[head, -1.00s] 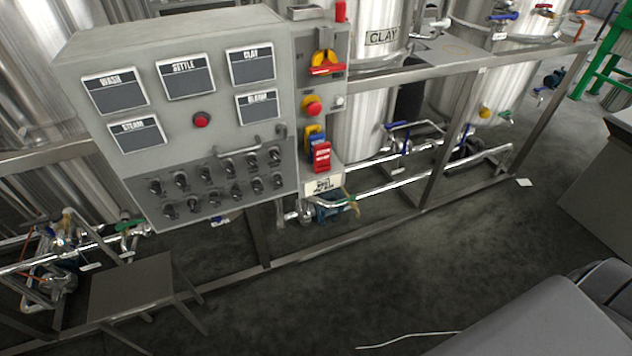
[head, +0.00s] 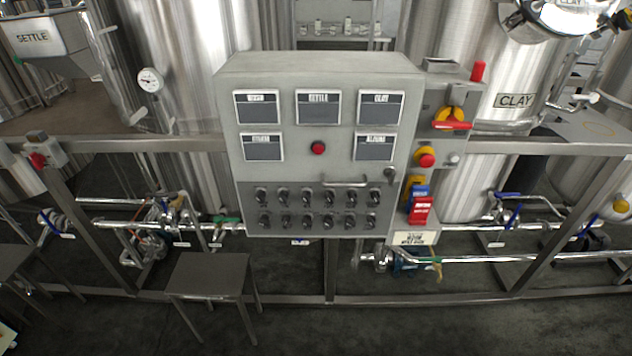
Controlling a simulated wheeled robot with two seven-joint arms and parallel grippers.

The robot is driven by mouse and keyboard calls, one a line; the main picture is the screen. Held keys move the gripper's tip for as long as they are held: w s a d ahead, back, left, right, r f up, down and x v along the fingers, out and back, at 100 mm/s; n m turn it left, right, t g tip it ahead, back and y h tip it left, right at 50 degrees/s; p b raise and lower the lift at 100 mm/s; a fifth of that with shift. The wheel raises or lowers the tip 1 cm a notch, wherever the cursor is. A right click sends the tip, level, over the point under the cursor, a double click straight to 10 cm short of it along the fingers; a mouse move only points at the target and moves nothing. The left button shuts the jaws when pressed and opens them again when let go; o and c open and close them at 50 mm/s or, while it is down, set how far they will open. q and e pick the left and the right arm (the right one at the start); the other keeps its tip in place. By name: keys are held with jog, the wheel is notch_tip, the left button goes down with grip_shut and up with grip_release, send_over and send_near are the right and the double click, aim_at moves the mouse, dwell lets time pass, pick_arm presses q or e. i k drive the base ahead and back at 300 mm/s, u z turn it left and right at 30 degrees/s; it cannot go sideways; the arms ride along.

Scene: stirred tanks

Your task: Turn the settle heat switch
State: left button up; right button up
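A grey control panel (head: 230,165) faces me near the middle of the head view. Its upper part has several labelled dark displays, one of them the settle display (head: 318,107), and a red button (head: 318,148). Below are two rows of black rotary switches (head: 308,197). Their own labels are too small to read, so I cannot tell which one is the settle heat switch. Neither of my grippers is in view.
A small metal stool (head: 208,275) stands below left. A steel frame rail (head: 450,299) runs low across.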

aim_at(286, 219)
jog(key=z, duration=0.45)
jog(key=k, duration=1.2)
jog(key=z, duration=1.05)
jog(key=i, duration=1.15)
jog(key=u, duration=0.85)
